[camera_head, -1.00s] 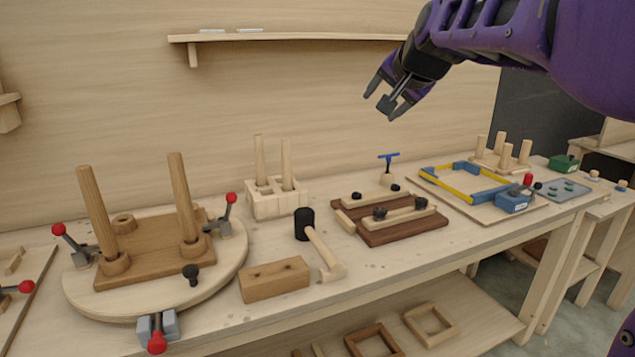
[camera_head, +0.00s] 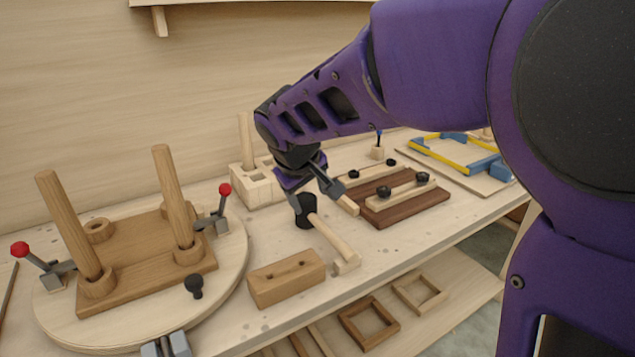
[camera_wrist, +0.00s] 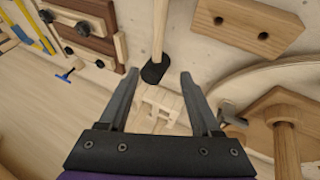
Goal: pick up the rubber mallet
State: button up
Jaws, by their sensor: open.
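The rubber mallet (camera_head: 306,210) lies on the workbench, with its black head toward the back and its pale wooden handle running to the front right. My gripper (camera_head: 316,203) is open and points down just above and behind the mallet head, partly overlapping it in the head view. In the wrist view the open fingers (camera_wrist: 159,74) sit either side of the mallet's black head (camera_wrist: 154,73), with the handle running up the picture. Nothing is held. Whether the fingers touch the head cannot be told.
A wooden block with two holes (camera_head: 287,278) lies left of the handle. A clamped dark board (camera_head: 400,207) lies to the right, and a round fixture with tall dowels (camera_head: 232,265) to the left.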

jog(key=b, duration=0.1)
send_near(319, 223)
jog(key=x, duration=0.5)
jog(key=shift+s+f, duration=0.15)
jog(key=shift+f, duration=0.15)
jog(key=shift+w+b+x, duration=0.25)
jog(key=shift+b+x, duration=0.2)
jog(key=shift+x, duration=2.4)
jog(key=shift+r, duration=0.15)
jog(key=shift+c, duration=0.3)
grip_shut()
jog(key=shift+r, duration=0.1)
